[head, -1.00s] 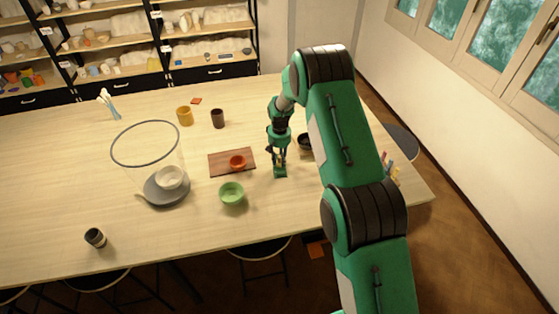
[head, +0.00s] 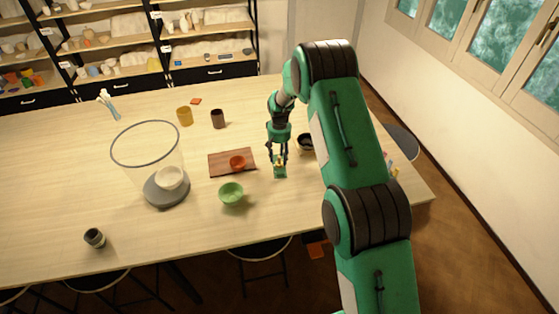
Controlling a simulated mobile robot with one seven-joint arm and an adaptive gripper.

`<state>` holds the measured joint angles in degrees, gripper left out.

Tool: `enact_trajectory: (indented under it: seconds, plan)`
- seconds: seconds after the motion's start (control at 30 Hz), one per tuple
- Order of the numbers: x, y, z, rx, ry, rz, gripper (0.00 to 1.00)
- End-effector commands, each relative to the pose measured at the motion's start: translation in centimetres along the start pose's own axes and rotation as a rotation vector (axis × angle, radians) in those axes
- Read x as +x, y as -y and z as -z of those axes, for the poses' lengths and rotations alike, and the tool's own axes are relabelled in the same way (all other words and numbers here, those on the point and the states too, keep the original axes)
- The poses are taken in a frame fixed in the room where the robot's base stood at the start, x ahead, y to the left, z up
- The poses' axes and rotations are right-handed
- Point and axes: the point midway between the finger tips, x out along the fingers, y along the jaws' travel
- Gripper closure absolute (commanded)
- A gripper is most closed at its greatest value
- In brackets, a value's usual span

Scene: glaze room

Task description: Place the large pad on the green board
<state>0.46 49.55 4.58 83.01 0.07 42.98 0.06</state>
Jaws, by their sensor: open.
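The small green board (head: 280,175) lies on the table to the right of the brown board. A small pale yellowish piece (head: 279,163) shows on its far part; it looks like the pad, but it is too small to be sure. My gripper (head: 278,157) is open, pointing down just above the green board, with its fingers apart on either side of the pale piece. I cannot tell whether the fingers touch it.
A green bowl (head: 231,194) stands in front, and a dark bowl (head: 305,142) is right of my gripper. A glass cylinder (head: 140,150) stands left. The table's left part is mostly clear.

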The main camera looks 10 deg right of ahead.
Motion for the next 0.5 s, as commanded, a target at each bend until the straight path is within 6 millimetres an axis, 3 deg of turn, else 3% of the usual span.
enact_trajectory:
  seconds: [0.5]
  plan:
    - [-8.0, 0.0, 0.0, 0.000, -0.001, 0.000, 0.56]
